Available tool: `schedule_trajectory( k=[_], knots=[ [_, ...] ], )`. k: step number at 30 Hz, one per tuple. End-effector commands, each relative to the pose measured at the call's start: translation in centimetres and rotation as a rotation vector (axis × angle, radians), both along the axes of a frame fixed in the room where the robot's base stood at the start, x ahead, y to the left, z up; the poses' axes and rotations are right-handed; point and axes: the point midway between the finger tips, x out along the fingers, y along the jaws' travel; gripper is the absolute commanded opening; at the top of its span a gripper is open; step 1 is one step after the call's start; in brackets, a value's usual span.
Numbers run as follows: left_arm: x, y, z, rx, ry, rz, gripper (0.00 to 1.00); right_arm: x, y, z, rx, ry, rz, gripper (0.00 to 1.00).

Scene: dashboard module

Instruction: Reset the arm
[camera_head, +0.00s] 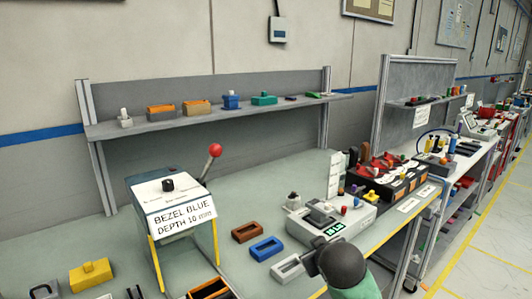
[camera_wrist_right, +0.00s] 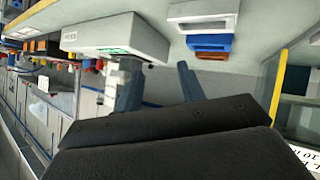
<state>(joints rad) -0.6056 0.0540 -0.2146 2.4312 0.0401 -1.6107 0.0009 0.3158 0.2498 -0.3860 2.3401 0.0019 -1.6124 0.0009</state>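My right gripper (camera_head: 312,262) is at the front edge of the bench, seen with its dark rounded wrist in the head view. In the right wrist view its two blue-grey fingers (camera_wrist_right: 158,88) are apart with nothing held between them. It is close to a white bezel frame (camera_head: 287,267) lying on the bench, without visible grip on it. At the bottom edge of the head view, small dark prongs (camera_head: 135,292) may be the tips of my left gripper; most of it is out of frame.
Blue (camera_head: 266,248) and brown (camera_head: 247,231) frames lie near the white frame. A white device (camera_head: 332,216) stands behind my right gripper. A box with a sign reading "BEZEL BLUE DEPTH 10" (camera_head: 183,220) and red-knobbed lever stands left. A shelf (camera_head: 190,122) holds several small parts.

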Motion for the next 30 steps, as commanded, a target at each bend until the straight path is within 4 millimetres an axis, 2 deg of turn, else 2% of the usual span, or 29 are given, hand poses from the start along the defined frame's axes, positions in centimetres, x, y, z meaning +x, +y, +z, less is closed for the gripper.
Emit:
schedule_trajectory(
  k=[1,3,20,26,30],
  knots=[
    [0.0,0.0,0.0,0.000,0.000,0.000,0.36,-1.2,0.0,-1.5,0.023,0.030,0.003,0.39],
    [0.0,0.0,0.0,-0.001,0.000,0.001,0.36,-2.5,0.0,-3.3,0.050,0.065,0.004,0.39],
    [0.0,-0.1,0.1,-0.003,0.000,0.003,0.36,-14.6,-1.4,-17.4,0.186,0.354,-0.077,0.39],
    [0.0,0.0,0.1,-0.002,0.000,0.002,0.36,-19.9,-1.6,-22.7,0.211,0.482,-0.115,0.39],
    [0.0,0.0,0.1,-0.001,-0.001,0.002,0.36,-24.1,-1.5,-26.2,0.227,0.573,-0.136,0.39]
  ],
)
